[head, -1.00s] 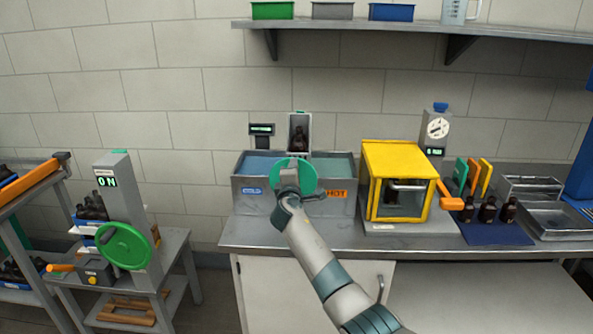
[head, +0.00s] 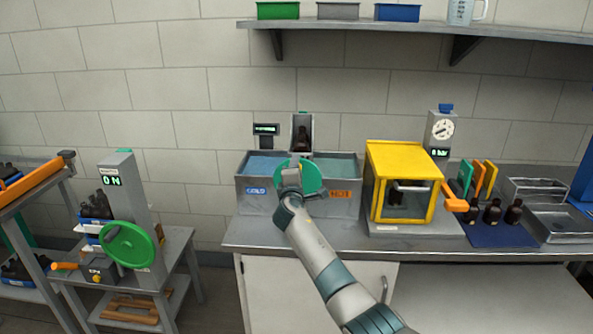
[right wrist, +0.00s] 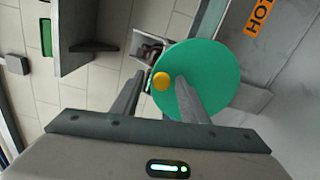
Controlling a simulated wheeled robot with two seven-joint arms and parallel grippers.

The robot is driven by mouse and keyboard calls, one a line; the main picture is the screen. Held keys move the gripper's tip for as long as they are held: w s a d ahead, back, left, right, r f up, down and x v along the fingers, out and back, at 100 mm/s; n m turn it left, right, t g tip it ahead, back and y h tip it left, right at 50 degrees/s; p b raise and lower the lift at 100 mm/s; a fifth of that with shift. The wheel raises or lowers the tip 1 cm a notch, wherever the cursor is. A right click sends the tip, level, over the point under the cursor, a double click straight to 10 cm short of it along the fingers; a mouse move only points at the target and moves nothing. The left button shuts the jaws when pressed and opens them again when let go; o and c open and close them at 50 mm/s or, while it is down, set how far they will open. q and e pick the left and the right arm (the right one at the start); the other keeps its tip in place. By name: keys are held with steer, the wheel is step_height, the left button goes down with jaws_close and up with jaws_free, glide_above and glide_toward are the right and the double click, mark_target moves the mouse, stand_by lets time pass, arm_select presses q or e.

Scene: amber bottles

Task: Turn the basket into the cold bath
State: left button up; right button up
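The twin bath has a cold bath (head: 262,166) on the left and a hot bath (head: 335,170) on the right. The basket (head: 302,126), a grey holder with dark bottles in it, stands raised behind and between them. A round green wheel (head: 312,178) is on the bath's front; it also shows in the right wrist view (right wrist: 215,75) with a yellow knob (right wrist: 161,82). My right gripper (head: 291,172) is in front of the wheel. In the right wrist view its fingers (right wrist: 160,76) are apart, either side of the knob, with gaps visible. My left gripper is out of view.
A small display (head: 265,129) stands behind the cold bath. A yellow cabinet (head: 402,152) with an orange handle stands close right of the bath. Dark bottles (head: 492,212) stand on a blue mat (head: 497,236) further right. A wall shelf (head: 420,29) runs above.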

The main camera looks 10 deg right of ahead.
steer(key=shift+s, duration=0.15)
steer(key=b+v, duration=0.3)
steer(key=v, duration=1.4)
steer(key=shift+s, duration=0.1)
